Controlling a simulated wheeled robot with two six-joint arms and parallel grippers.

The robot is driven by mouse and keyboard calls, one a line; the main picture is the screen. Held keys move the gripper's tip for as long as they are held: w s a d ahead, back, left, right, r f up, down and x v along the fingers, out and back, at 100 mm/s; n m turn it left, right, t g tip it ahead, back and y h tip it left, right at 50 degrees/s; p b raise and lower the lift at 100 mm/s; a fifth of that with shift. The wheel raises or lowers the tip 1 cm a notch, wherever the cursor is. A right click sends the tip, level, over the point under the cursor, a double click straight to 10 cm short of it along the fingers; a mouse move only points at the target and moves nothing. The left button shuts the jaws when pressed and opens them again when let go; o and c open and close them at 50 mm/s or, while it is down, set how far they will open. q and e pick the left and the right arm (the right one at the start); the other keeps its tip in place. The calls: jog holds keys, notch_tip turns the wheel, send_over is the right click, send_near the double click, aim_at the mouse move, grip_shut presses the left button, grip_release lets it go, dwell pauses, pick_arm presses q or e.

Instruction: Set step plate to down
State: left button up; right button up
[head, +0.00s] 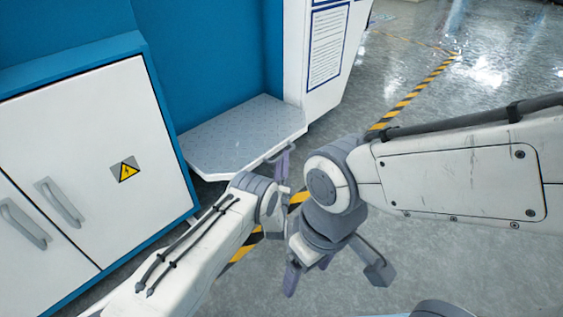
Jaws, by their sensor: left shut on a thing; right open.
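The step plate (243,132) is a light grey textured plate. It juts out roughly level from the blue machine, between the white cabinet and the white panel. My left gripper (282,158) is at its front right edge, shut on the plate's edge; the exact grip is small and partly hidden by my wrist. My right gripper (335,274) is lower in the picture, in front of the plate and apart from it. Its fingers are spread and nothing shows between them.
A white cabinet (95,130) with two handles and a yellow warning sign (125,170) stands at left. A white panel (328,50) with a printed notice stands behind the plate. Yellow-black tape (415,92) crosses the shiny floor. Open floor (490,60) lies at upper right.

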pick_arm(q)
jog(key=shift+f, duration=0.25)
jog(key=p+v, duration=0.5)
jog(key=v, duration=0.5)
jog(key=shift+s, duration=0.25)
jog(key=shift+r, duration=0.1)
